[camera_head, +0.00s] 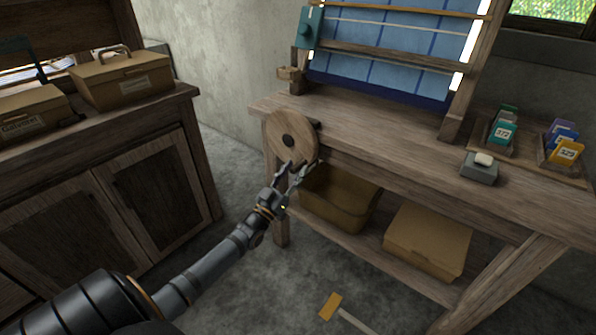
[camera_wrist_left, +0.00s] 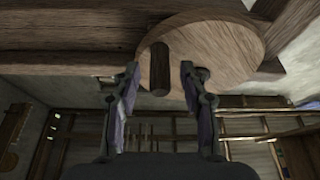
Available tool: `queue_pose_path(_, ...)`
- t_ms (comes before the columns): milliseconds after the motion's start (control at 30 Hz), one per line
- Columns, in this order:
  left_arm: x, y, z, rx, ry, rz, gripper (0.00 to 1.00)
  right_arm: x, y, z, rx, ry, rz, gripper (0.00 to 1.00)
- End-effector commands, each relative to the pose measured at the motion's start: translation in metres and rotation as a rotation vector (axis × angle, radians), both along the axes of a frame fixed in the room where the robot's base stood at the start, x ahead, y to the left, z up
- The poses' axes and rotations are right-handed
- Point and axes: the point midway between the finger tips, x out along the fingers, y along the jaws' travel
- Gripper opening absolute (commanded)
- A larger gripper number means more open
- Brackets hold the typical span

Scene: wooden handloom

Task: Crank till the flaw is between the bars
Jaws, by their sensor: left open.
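The wooden crank wheel (camera_head: 288,126) is a round disc at the left front of the loom's table. My left gripper (camera_head: 299,168) is open at the wheel's lower edge. In the left wrist view the crank's peg (camera_wrist_left: 159,70) stands between the two open fingers, with no clear contact. Blue cloth (camera_head: 385,77) with a darker grid is stretched on the loom frame. An upper bar (camera_head: 410,9) and a lower bar (camera_head: 395,61) cross it. A thin pale line (camera_head: 390,27) runs across between them; I cannot tell whether it is the flaw. My right gripper is out of view.
A bin (camera_head: 340,202) and a closed box (camera_head: 428,240) sit on the shelf under the table. Numbered cards (camera_head: 502,133) and a small grey block (camera_head: 479,170) are at the table's right. A cabinet (camera_head: 110,210) with boxes stands left. Bare floor lies between.

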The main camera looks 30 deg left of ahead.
Motion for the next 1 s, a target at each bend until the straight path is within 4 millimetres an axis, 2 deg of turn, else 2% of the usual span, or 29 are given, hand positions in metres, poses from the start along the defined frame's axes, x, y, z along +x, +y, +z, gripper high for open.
queue_pose_path(33, 0.007, 0.0, 0.001, 0.0, -0.004, 0.0, 0.44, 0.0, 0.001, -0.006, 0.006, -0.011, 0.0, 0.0)
queue_pose_path(200, 0.019, -0.001, 0.007, -0.001, 0.0, 0.001, 0.44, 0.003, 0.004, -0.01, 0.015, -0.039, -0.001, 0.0)
queue_pose_path(467, 0.02, -0.001, 0.008, 0.0, 0.001, 0.0, 0.44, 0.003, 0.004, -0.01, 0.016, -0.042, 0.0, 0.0)
queue_pose_path(700, 0.02, -0.001, 0.008, 0.0, 0.001, 0.0, 0.11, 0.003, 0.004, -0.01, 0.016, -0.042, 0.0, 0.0)
queue_pose_path(800, 0.02, -0.001, 0.008, 0.0, 0.001, 0.0, 0.0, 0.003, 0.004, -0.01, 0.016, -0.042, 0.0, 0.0)
queue_pose_path(1000, 0.02, -0.001, 0.008, 0.0, 0.001, 0.0, 0.0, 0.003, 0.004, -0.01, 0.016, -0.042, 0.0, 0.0)
